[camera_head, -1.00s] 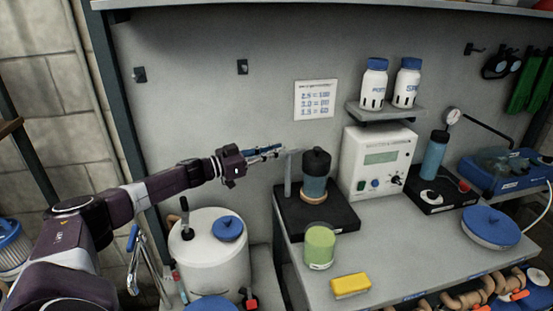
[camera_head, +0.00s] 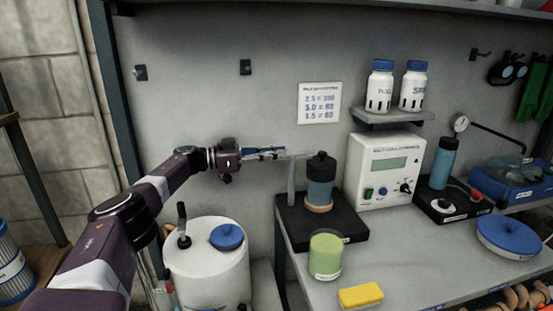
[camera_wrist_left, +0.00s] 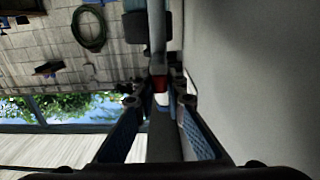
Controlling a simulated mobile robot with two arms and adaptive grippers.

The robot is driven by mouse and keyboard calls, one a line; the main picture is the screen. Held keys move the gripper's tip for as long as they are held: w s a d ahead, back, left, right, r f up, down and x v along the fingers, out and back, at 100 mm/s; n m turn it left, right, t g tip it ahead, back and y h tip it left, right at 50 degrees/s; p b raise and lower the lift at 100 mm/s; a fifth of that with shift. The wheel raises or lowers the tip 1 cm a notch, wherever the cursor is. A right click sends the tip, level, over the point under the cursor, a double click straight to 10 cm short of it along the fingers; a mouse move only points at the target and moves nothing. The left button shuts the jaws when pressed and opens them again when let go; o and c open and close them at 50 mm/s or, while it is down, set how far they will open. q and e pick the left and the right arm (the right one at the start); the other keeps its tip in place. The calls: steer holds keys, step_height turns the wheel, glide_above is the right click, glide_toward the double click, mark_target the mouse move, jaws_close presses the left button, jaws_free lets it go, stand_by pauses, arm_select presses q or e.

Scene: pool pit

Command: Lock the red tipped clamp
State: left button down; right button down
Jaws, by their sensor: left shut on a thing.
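The red tip of the clamp (camera_wrist_left: 160,84) shows between the fingertips in the left wrist view, in front of a grey rod. My left gripper (camera_head: 284,153) reaches in from the left in the head view, level with the top of the grey stand post (camera_head: 291,185). In the left wrist view its blue-padded fingers (camera_wrist_left: 160,99) are closed in on both sides of the clamp and shut on it. The fingers partly hide the clamp, and in the head view it is too small to make out clearly. My right gripper is in neither view.
A dark-capped blue cylinder (camera_head: 320,188) stands on the black base (camera_head: 331,232), right of the post. A green jar (camera_head: 325,258) and yellow sponge (camera_head: 361,296) are in front. The grey wall (camera_head: 200,100) is close behind.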

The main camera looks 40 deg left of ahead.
arm_select(q)
steer(key=shift+r, duration=0.15)
stand_by(0.4)
steer(key=c, duration=2)
jaws_free()
steer(key=shift+w, duration=0.1)
steer(key=shift+o, duration=0.2)
steer(key=v, duration=0.7)
steer(key=shift+a, duration=0.2)
